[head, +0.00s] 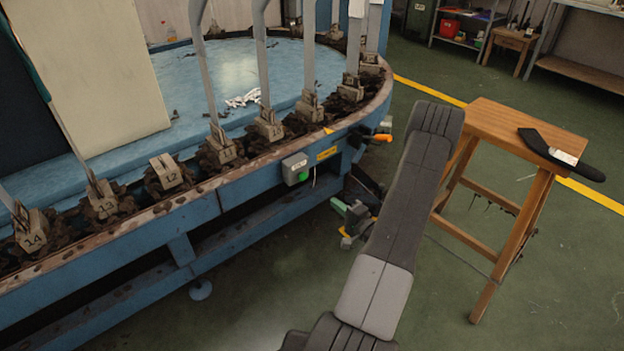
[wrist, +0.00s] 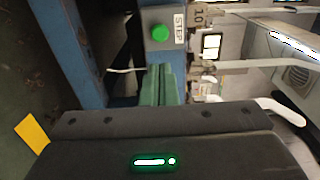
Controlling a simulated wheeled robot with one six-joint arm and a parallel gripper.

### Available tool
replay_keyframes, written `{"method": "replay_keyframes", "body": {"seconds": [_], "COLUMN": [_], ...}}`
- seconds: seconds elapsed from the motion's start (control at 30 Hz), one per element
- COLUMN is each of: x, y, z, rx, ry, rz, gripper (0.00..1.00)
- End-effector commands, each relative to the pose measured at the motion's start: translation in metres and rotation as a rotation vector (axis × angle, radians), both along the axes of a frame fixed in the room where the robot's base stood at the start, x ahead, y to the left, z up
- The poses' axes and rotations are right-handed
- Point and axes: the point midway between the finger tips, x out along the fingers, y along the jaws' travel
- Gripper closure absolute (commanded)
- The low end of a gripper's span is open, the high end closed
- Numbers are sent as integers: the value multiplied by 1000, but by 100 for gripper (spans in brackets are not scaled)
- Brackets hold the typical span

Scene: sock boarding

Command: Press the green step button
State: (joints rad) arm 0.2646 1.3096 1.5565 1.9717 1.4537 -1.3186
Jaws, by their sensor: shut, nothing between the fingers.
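The green step button (head: 303,176) sits on a small grey box (head: 294,163) on the side of the blue round machine. In the wrist view the button (wrist: 160,32) is at the top, beside a label reading STEP (wrist: 179,28). My gripper (head: 339,206) is to the right of and below the button in the head view, apart from it. In the wrist view my green fingers (wrist: 158,84) are together and empty, pointing up toward the button with a gap between. My gripper's body hides what lies below the fingers.
The blue machine's rim (head: 240,171) carries numbered grey blocks (head: 165,172), several with upright pale forms. A yellow label (head: 326,153) and an orange part (head: 381,137) are right of the button. A wooden stool (head: 500,122) holds a black object (head: 560,153). Green floor is open in front.

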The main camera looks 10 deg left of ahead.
Motion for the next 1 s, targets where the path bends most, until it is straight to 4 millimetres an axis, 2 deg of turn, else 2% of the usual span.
{"method": "replay_keyframes", "body": {"seconds": [0.37, 0.47, 0.83, 1.0], "x": [5, 14, 62, 78], "y": [7, 19, 80, 99], "z": [-1, -1, -2, -2], "rx": [-1, -2, -1, 0], "ry": [0, -1, -1, 0], "rz": [4, 5, 6, 4], "gripper": [100, 100, 100, 100]}}
